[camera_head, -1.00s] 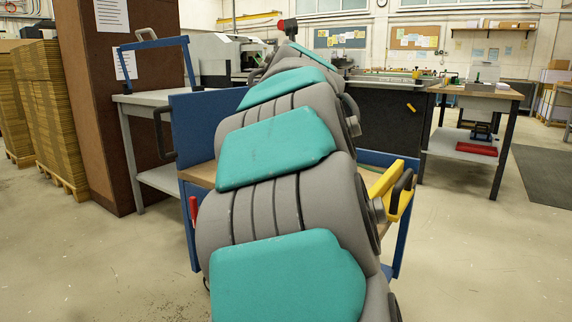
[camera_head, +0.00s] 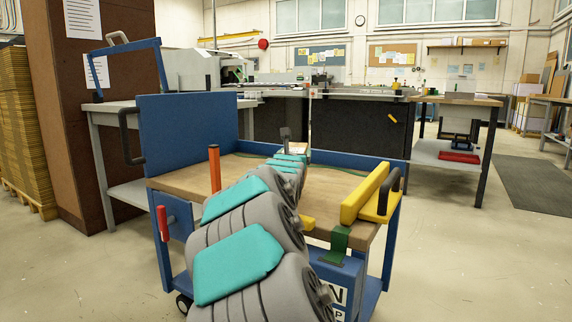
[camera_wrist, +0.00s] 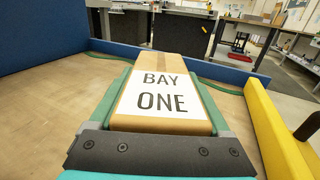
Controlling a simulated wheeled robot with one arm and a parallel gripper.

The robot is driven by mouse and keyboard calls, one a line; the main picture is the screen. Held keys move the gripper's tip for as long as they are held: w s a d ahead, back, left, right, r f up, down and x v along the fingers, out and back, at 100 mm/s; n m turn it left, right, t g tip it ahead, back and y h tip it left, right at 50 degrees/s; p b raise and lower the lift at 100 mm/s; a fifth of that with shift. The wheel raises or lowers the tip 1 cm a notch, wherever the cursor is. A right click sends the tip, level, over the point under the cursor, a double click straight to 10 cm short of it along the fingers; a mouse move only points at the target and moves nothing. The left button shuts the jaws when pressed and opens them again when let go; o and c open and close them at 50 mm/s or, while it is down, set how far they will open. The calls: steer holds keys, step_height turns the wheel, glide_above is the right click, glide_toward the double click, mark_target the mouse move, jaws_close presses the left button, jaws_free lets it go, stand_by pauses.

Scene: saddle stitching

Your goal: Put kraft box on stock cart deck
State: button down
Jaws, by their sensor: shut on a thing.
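The kraft box (camera_wrist: 159,64) is brown with a white "BAY ONE" label facing the wrist camera. My gripper (camera_wrist: 158,95) is shut on it, with a green finger along each side. The stock cart is blue with a tan wooden deck (camera_head: 333,190), also seen in the wrist view (camera_wrist: 40,112). The box is over the deck; I cannot tell whether its underside touches. In the head view my arm reaches across the deck and hides most of the box and gripper.
A blue upright panel (camera_head: 190,130) bounds the deck's left end. A yellow block (camera_head: 365,195) with a dark handle stands at the right edge. An orange post (camera_head: 214,168) rises at the front left. Bare deck lies on both sides of the box.

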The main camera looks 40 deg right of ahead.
steer(key=x, duration=0.3)
steer(key=shift+w+f+p, duration=0.1)
steer(key=shift+w+p, duration=0.2)
steer(key=shift+w, duration=0.25)
steer(key=shift+w+d, duration=0.55)
steer(key=shift+w, duration=0.2)
steer(key=shift+w+d+f+p, duration=0.1)
steer(key=shift+w+d+p, duration=0.05)
steer(key=shift+w+p, duration=0.45)
steer(key=shift+p, duration=0.35)
steer(key=shift+w+d+f+p, duration=0.7)
steer(key=shift+w+f+p, duration=0.1)
steer(key=shift+w+f, duration=0.2)
steer(key=shift+w+d+f+p, duration=0.8)
steer(key=shift+w+f, duration=0.15)
steer(key=shift+f, duration=0.15)
steer(key=shift+f, duration=0.15)
